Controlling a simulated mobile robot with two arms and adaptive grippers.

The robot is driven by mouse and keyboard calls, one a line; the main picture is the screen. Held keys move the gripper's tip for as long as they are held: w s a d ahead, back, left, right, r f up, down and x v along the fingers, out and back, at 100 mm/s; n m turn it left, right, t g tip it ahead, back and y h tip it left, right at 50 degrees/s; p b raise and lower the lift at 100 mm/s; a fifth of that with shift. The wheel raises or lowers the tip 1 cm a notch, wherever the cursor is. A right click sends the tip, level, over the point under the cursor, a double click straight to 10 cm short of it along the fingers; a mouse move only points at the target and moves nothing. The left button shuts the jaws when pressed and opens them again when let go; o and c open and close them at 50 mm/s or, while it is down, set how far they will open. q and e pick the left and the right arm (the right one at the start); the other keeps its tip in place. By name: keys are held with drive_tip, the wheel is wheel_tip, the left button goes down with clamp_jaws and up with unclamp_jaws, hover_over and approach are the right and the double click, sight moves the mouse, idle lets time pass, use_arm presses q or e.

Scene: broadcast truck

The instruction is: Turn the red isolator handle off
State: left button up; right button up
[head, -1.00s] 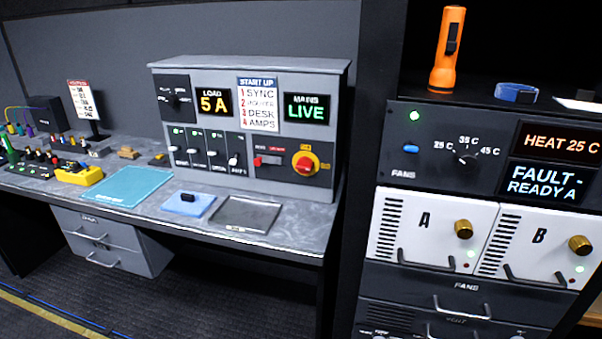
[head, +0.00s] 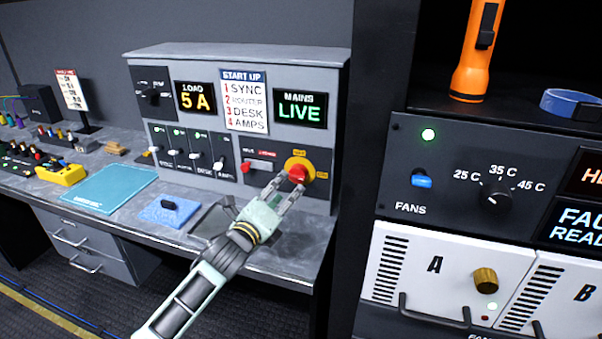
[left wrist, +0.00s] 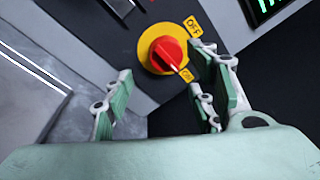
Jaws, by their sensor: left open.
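The red isolator handle (head: 298,174) sits on a round yellow plate (head: 301,162) low on the right of the grey power panel. In the left wrist view the red handle (left wrist: 168,52) points towards the yellow ON label (left wrist: 187,75); the OFF label (left wrist: 193,27) is at the plate's upper right. My left gripper (head: 285,187) is open and empty in front of the handle, its fingertips overlapping the handle's lower edge in the head view. In the wrist view the handle lies beyond the spread fingers (left wrist: 172,88), with no contact visible. My right gripper is not in view.
The MAINS display (head: 299,108) reads LIVE and the LOAD display (head: 195,98) reads 5 A. A dark tray (head: 207,218) lies below; the equipment rack (head: 425,150) stands to the right.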

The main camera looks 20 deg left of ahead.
sight(295, 178)
use_arm(q)
drive_tip(key=shift+w+r, duration=0.4)
drive_tip(key=shift+r, duration=0.05)
drive_tip(key=shift+w+d+f+p, duration=0.1)
drive_tip(key=shift+w+d+p, duration=0.05)
drive_tip(key=shift+w, duration=0.5)
drive_tip(key=shift+w+d+p, duration=0.15)
drive_tip(key=shift+w, duration=0.45)
drive_tip(key=shift+w+d+f, duration=0.1)
drive_tip(key=shift+w, duration=0.5)
drive_tip(key=shift+w+d+f, duration=0.1)
drive_tip(key=shift+w, duration=0.95)
drive_tip(key=shift+c, duration=2)
drive_tip(key=c, duration=0.4)
drive_tip(key=shift+c, duration=1.4)
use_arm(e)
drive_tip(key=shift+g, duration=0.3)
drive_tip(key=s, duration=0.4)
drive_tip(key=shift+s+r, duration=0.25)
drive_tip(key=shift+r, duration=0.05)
